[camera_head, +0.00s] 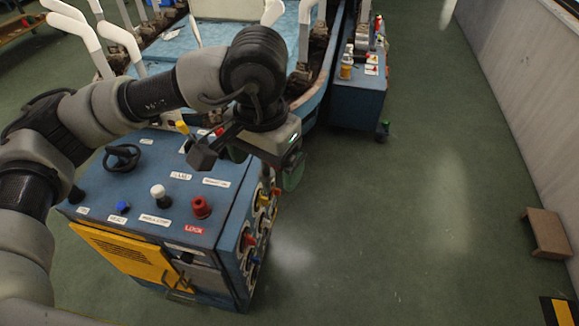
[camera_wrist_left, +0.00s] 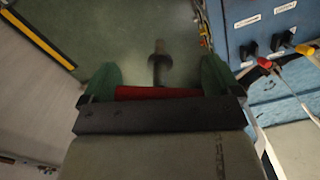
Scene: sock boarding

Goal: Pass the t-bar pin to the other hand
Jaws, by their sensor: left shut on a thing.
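My left gripper (camera_head: 290,176) hangs over the right side of the blue control cabinet in the head view, with one green finger showing. In the left wrist view its two green fingers (camera_wrist_left: 160,82) stand on either side of a red bar. This is the red crosspiece of the t-bar pin (camera_wrist_left: 158,93), and its dark shaft sticks out away from the gripper. The gripper is shut on the pin. In the head view the arm and gripper hide the pin. My right gripper is not in view.
The blue cabinet (camera_head: 133,217) carries a black handwheel (camera_head: 122,157), a white knob (camera_head: 159,195) and a red LOCK knob (camera_head: 201,207). A machine with white upright forms (camera_head: 73,30) stands behind. A small brown step (camera_head: 547,233) is at right. The green floor between is clear.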

